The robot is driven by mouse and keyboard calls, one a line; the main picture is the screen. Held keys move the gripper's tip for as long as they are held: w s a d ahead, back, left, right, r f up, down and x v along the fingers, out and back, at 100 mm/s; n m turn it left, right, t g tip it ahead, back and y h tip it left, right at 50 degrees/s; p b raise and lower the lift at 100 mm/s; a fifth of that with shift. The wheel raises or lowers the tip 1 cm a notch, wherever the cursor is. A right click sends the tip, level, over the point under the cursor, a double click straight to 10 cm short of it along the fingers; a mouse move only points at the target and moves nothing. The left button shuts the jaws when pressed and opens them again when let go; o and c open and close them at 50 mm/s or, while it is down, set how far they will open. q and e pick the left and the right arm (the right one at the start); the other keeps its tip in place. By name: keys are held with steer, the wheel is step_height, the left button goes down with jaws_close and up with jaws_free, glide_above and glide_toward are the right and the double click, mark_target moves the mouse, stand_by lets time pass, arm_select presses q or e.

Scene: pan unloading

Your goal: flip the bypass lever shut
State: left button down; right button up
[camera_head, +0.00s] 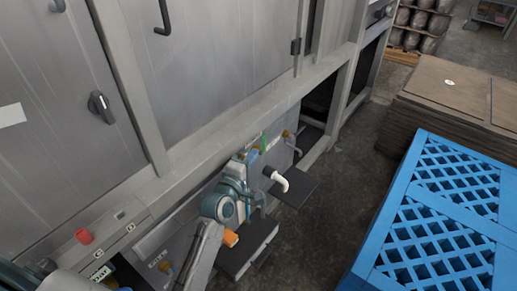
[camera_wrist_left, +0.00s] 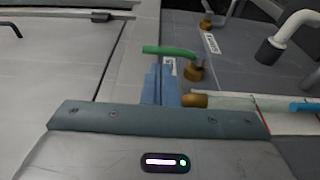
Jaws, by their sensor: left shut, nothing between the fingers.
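A green lever handle (camera_head: 264,143) stands on the grey valve panel beside the machine. It also shows in the left wrist view (camera_wrist_left: 170,50), lying roughly level by a brass valve fitting (camera_wrist_left: 194,73). My left gripper (camera_head: 252,156) is at the panel, its blue fingers (camera_wrist_left: 161,84) shut with nothing between them. The fingertips are very close to the green handle; I cannot tell whether they touch. A blue handle (camera_wrist_left: 304,107) shows at the right of the wrist view. The small labels are too blurred to tell which lever is the bypass. My right gripper is not in view.
A white spout (camera_head: 278,180) juts from the panel above a dark shelf (camera_head: 295,187); another dark shelf (camera_head: 248,245) lies nearer. A red button (camera_head: 84,236) sits on the machine's ledge. Blue slatted pallets (camera_head: 440,215) stand at right, with open floor between.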

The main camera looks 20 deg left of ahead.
mark_target(263, 141)
arm_select(q)
steer(key=shift+w+d, duration=0.15)
steer(key=shift+w, duration=1)
steer(key=shift+w+d, duration=0.15)
steer(key=shift+w, duration=1)
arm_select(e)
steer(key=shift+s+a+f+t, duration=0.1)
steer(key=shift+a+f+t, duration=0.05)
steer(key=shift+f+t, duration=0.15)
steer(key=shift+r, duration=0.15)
